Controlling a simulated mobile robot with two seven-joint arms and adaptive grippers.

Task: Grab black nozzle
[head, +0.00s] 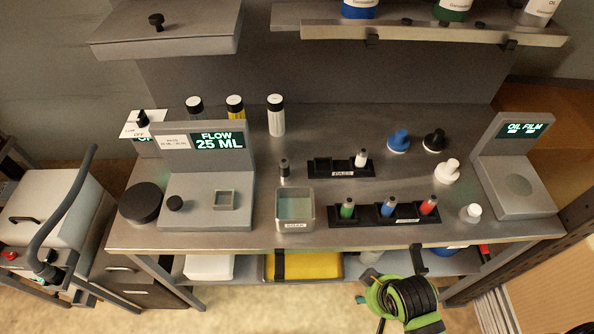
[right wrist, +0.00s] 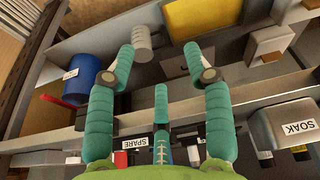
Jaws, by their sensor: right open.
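The black nozzle (head: 434,140) stands on the back right of the bench top, between a blue nozzle (head: 398,140) and a white nozzle (head: 447,171). My right gripper (head: 396,294), green with a dark coil behind it, is low in front of the bench's front edge, well short of the black nozzle. In the right wrist view its teal fingers (right wrist: 160,68) are spread, with nothing between them. I cannot make out the black nozzle in that view. My left gripper is not in view.
A rack labelled SPARE (head: 364,221) holds green, blue and red-marked vials near the front edge. Behind it is another black rack (head: 318,170). The SOAK container (head: 308,220) is left of them. The OIL FILM device (head: 490,172) stands at right. A shelf (head: 440,38) overhangs the back.

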